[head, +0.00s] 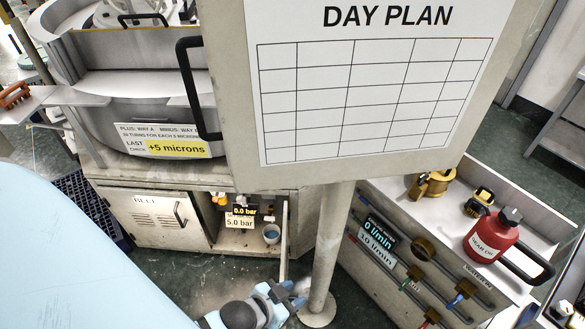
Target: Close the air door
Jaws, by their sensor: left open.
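The air door (284,243) stands open at the right side of a low cabinet under the machine. I see it nearly edge-on, beside the post. The open compartment (233,240) shows a gauge reading 0.0 bar (243,211), a 5.0 bar label (239,222), an orange-topped part and a small cup (271,233). My left gripper (291,295) is open and empty at the bottom centre, just below the door's lower end in the picture. I cannot tell whether it touches the door. My right gripper is out of view.
A grey post (333,235) carrying the day plan board (370,80) stands close to the right of the door. The belt door (157,219) to the left is shut. A bench with valves and a red can (490,237) is at right.

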